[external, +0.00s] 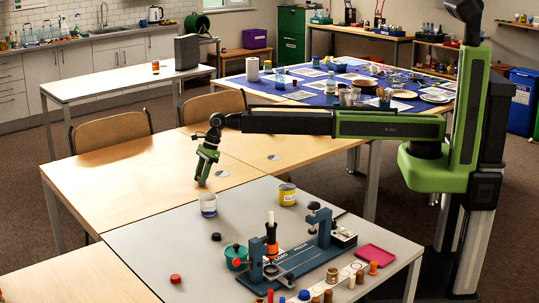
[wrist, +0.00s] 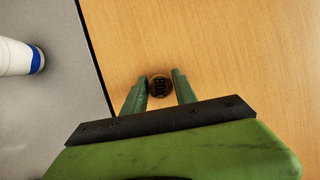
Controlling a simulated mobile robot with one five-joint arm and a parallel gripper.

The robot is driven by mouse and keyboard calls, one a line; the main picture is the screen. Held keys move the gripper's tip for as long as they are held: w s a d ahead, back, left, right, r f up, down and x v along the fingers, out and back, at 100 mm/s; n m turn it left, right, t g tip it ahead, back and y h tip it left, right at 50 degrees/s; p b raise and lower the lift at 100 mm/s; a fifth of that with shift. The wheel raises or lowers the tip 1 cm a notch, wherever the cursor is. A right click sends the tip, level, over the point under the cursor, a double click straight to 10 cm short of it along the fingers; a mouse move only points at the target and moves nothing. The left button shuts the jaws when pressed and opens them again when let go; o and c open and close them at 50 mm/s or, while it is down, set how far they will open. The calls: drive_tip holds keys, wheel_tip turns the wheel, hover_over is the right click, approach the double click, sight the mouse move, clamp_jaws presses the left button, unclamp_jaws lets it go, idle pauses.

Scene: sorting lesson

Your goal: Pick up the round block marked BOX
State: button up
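The round block marked BOX (wrist: 160,86) is a small dark disc with lettering on its top. In the wrist view it sits between the two green fingertips of my gripper (wrist: 161,78), over the wooden table top. The fingers are very close to its sides. I cannot tell whether they touch it. In the external view my gripper (external: 202,183) points down at the wooden table, near its edge with the grey table.
A white cup with a blue band (external: 208,205) stands on the grey table (external: 150,235) near my gripper. It also shows in the wrist view (wrist: 18,57). A yellow tin (external: 287,195) and a blue clamp stand (external: 300,252) are farther off. The wooden table (external: 130,170) is mostly clear.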

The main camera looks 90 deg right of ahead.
clamp_jaws()
drive_tip(key=shift+r, duration=0.3)
wheel_tip(320, 180, up, 4)
drive_tip(key=p, duration=0.4)
drive_tip(key=s+d+r+p, duration=0.5)
drive_tip(key=d+r+p, duration=0.1)
drive_tip(key=d, duration=0.4)
drive_tip(key=shift+s+d+r+p, duration=0.2)
drive_tip(key=shift+s+r+p, duration=0.05)
drive_tip(key=shift+p, duration=0.25)
